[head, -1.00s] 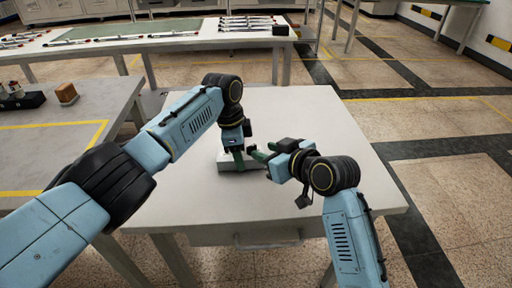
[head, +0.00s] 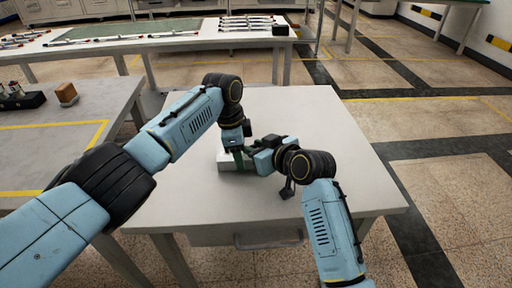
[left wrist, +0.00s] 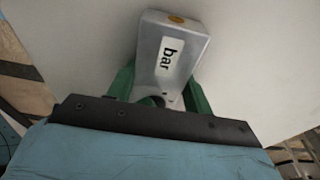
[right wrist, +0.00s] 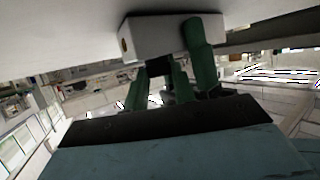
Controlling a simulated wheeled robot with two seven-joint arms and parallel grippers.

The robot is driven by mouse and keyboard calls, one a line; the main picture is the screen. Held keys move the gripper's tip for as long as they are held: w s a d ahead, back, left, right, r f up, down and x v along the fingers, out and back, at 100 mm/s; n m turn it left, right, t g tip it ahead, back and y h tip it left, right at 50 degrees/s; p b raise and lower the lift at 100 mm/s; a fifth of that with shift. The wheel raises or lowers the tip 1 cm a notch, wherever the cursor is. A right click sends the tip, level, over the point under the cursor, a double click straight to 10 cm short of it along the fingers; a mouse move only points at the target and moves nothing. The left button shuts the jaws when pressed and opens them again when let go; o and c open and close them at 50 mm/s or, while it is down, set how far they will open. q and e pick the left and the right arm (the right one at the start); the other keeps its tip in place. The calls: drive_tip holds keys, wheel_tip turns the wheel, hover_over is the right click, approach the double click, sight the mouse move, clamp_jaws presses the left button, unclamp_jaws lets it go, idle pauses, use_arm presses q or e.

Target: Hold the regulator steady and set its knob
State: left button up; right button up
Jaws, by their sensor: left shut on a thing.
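The regulator (head: 228,166) is a small pale grey box on the white table, mostly behind my grippers. In the left wrist view its body (left wrist: 186,32) carries a white "bar" label and an orange spot. My left gripper (head: 239,157) is shut on it, with green fingers at both sides (left wrist: 158,95). My right gripper (head: 254,152) is close beside it, near the left fingers. In the right wrist view the right fingers (right wrist: 159,92) stand around a dark part below the box (right wrist: 155,40), perhaps the knob. Whether they touch it is unclear.
The white table (head: 310,120) is otherwise clear. A grey table (head: 50,160) with a yellow line, an orange-brown block (head: 66,94) and a dark holder (head: 20,100) stands at the left. A long bench (head: 180,38) with rods is behind.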

drive_tip(key=shift+s+a+m+t+h, duration=0.15)
drive_tip(key=shift+m+t+h, duration=0.45)
drive_tip(key=shift+m+h, duration=0.55)
drive_tip(key=o, duration=0.7)
drive_tip(key=v, duration=1.2)
drive_tip(key=shift+f, duration=0.15)
